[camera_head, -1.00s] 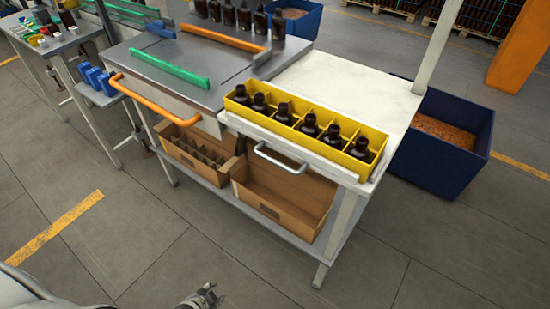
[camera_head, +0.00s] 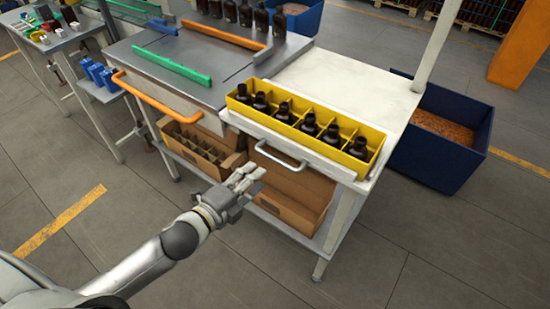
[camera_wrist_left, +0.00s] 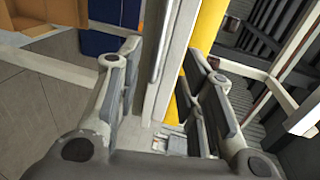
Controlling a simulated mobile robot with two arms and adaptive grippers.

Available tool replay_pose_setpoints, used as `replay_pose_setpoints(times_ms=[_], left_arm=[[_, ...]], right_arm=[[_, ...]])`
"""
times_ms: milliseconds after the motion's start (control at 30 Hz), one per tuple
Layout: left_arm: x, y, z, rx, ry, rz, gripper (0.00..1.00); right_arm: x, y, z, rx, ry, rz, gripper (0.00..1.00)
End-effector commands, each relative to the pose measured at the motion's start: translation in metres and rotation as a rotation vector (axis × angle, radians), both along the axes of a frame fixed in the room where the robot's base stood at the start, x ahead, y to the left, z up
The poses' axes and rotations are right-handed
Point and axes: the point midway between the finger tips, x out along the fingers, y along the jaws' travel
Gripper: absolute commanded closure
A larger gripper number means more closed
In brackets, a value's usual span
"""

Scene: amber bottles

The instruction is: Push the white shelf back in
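The white shelf (camera_head: 240,123) sticks out from the front of the white-topped bench (camera_head: 345,85), with a pale bar handle (camera_head: 281,160) on its front. A yellow divided tray (camera_head: 318,135) stands on it, holding several dark bottles (camera_head: 309,124). My left gripper (camera_head: 250,178) is in front of and below the shelf, left of the handle, and looks apart from it. In the left wrist view the gripper (camera_wrist_left: 160,52) has its fingers spread, with a white edge and a yellow strip beyond them. My right gripper is not in view.
Cardboard boxes (camera_head: 292,192) stand on the lower rack under the shelf. A grey workbench (camera_head: 190,60) with an orange handle (camera_head: 155,97) adjoins on the left. A blue bin (camera_head: 440,140) stands right of the bench. The floor in front is clear.

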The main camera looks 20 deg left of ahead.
Motion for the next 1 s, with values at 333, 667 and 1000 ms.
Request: replay_pose_setpoints(times_ms=[333, 667, 1000], left_arm=[[0.045, -0.016, -0.007, -0.004, -0.001, 0.003, 0.65], [0.086, -0.031, -0.018, -0.004, 0.003, 0.002, 0.65], [0.095, -0.035, -0.022, -0.003, 0.002, 0.002, 0.65]], right_arm=[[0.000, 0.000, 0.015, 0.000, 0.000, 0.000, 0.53], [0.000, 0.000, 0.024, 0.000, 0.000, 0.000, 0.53], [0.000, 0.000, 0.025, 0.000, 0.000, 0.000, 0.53]])
